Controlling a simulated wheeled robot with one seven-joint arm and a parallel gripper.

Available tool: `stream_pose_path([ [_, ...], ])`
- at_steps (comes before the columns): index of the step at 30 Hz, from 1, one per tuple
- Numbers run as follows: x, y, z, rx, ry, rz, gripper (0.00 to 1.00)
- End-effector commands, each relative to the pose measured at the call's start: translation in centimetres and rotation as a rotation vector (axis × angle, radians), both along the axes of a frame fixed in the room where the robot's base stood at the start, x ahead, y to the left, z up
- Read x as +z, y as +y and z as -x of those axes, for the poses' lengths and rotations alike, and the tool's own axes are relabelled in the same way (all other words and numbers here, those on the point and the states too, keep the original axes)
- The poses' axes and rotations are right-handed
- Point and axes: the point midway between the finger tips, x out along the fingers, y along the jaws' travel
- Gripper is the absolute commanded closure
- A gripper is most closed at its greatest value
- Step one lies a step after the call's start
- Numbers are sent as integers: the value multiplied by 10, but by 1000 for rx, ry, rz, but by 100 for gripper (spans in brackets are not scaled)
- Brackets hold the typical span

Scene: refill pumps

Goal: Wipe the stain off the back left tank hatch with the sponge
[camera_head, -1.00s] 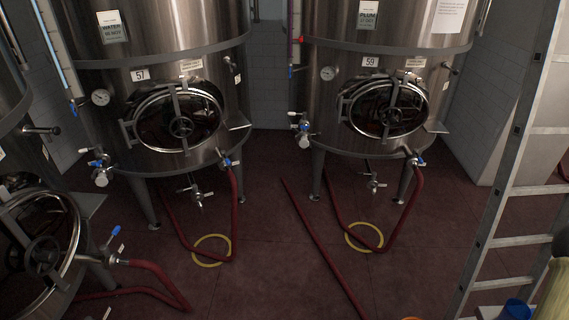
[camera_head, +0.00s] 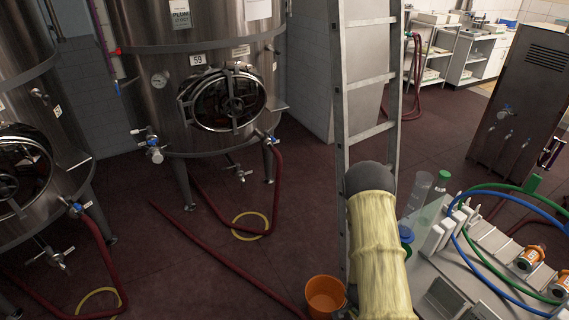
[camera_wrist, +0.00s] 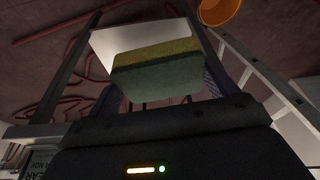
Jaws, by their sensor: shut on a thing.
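A sponge (camera_wrist: 155,72) with a green side and a yellow side shows in the wrist view. My gripper (camera_wrist: 160,85) is shut on it, with a dark finger on either side. In the head view, the tank whose label read 57 is at the left edge, partly cut off. Its round hatch (camera_head: 22,172) is dark and shut, and no stain can be made out on it. Tank 59 (camera_head: 205,65) stands right of it with its own shut oval hatch (camera_head: 228,98). The gripper is out of the head view, far from the hatches.
A metal ladder (camera_head: 364,80) stands at the centre. An orange bucket (camera_head: 325,297) is on the floor. Red hoses (camera_head: 232,262) and yellow rings lie in front of the tanks. A cart (camera_head: 425,285) with bottles and pumps is at the right. A metal cabinet (camera_head: 515,95) stands behind it.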

Motion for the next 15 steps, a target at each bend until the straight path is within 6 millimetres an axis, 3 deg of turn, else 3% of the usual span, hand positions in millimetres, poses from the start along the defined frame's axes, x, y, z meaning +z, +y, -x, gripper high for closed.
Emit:
stream_pose_path([
  [1,-13,14,-3,127,3,0,33],
  [6,-40,50,-17,465,-2,1,33],
  [15,-75,98,-33,890,-4,1,33],
])
